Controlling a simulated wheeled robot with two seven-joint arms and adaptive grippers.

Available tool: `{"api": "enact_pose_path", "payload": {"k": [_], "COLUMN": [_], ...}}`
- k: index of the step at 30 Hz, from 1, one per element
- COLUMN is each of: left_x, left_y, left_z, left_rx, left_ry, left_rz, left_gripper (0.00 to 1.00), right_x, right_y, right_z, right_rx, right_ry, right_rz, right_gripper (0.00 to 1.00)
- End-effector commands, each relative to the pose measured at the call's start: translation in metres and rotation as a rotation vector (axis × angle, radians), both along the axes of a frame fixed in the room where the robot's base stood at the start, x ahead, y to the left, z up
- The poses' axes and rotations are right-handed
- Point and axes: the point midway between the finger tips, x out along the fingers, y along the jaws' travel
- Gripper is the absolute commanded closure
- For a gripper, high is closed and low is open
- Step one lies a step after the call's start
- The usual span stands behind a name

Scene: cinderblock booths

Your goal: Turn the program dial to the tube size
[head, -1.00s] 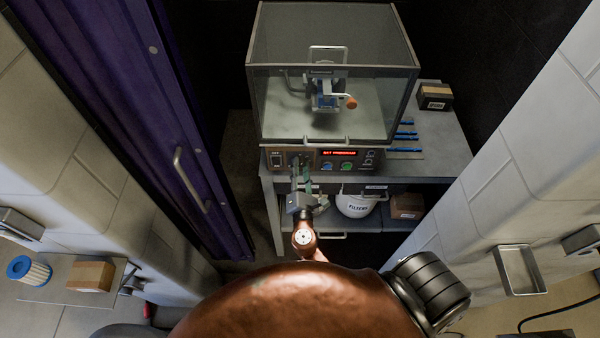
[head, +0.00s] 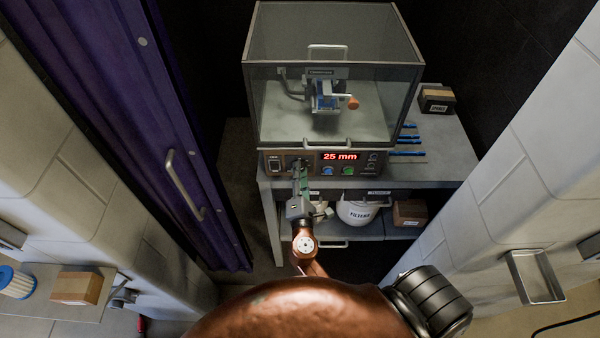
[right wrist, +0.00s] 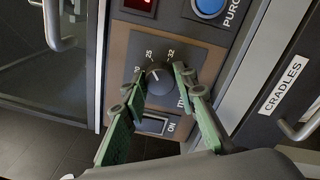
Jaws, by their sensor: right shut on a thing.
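The program dial (right wrist: 157,80) is a dark round knob on a brown panel, with marks 25 and 32 readable beside it and another partly hidden. Its white pointer line is toward the 25 side. My right gripper (right wrist: 160,82) has its green fingers on either side of the dial, shut on it. In the head view my right gripper (head: 299,168) reaches the panel's left part and hides most of the dial. The red display (head: 340,156) reads "25 mm". My left gripper is not in view.
The glass-hooded machine (head: 330,105) stands on a grey bench (head: 440,155). A blue button (head: 327,171) and a green button (head: 348,170) sit under the display. The lit-edged ON switch (right wrist: 152,124) is close to my fingers. A purple door (head: 150,130) and block walls flank the space.

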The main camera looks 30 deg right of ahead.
Motion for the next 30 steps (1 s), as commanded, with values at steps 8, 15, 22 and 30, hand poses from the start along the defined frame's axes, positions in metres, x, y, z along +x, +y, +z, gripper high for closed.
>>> {"api": "enact_pose_path", "payload": {"k": [8,15,22,30], "left_x": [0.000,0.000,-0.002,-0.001], "left_y": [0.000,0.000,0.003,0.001], "left_z": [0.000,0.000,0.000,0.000], "left_rx": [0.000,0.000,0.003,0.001], "left_ry": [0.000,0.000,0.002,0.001], "left_rz": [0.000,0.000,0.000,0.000], "left_gripper": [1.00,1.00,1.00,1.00], "right_x": [0.000,0.000,-0.003,-0.043], "right_y": [0.000,0.000,0.002,0.024], "right_z": [0.000,0.000,-0.001,-0.003], "right_rx": [-0.001,-0.001,0.000,0.000], "right_ry": [0.001,0.000,0.002,0.004], "right_rz": [-0.001,0.000,0.000,0.000], "right_gripper": [0.65,0.56,0.56,0.56]}}
